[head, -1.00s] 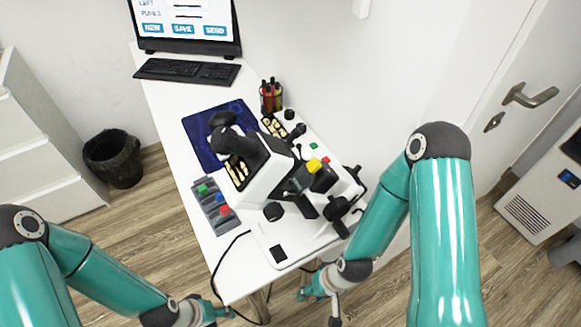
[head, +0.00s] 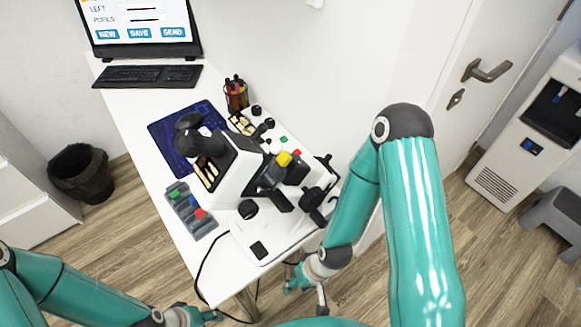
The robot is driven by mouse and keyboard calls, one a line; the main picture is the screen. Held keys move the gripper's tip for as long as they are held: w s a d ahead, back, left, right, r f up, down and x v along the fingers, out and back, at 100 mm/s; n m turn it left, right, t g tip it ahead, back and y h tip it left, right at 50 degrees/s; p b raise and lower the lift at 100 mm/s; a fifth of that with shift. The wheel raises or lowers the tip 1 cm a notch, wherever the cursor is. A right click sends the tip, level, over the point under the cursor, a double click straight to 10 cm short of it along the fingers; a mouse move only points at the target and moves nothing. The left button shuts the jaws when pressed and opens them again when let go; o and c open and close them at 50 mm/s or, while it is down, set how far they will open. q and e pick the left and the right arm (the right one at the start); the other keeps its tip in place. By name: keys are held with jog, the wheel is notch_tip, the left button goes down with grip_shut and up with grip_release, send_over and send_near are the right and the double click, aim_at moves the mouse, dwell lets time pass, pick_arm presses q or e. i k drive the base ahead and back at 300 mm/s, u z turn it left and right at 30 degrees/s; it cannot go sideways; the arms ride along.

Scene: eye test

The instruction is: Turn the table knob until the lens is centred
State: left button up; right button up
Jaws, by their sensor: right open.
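A white and black eye-test instrument (head: 238,172) stands on the white table, with a yellow block (head: 284,158) on its upper part. A black knob (head: 248,209) sits low on its near side. Two small black knobs (head: 269,123) stand behind it; I cannot tell which is the table knob. The lens cannot be made out. My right gripper (head: 305,294) is open and empty, low beyond the table's near right corner, apart from the instrument. My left gripper (head: 207,316) is at the bottom edge, below the table's near end; its jaws are too small to read.
A grey tray with coloured blocks (head: 190,212) lies at the table's left edge. A pen cup (head: 236,94), keyboard (head: 148,76) and monitor (head: 141,28) stand farther back. A black cable (head: 203,262) hangs over the near edge. A bin (head: 80,173) stands left on the floor.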

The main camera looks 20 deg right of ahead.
aim_at(248, 209)
jog(key=u, duration=0.05)
jog(key=k, duration=0.5)
jog(key=z, duration=1.25)
jog(key=k, duration=1.7)
jog(key=u, duration=0.55)
jog(key=i, duration=1)
jog(key=z, duration=0.05)
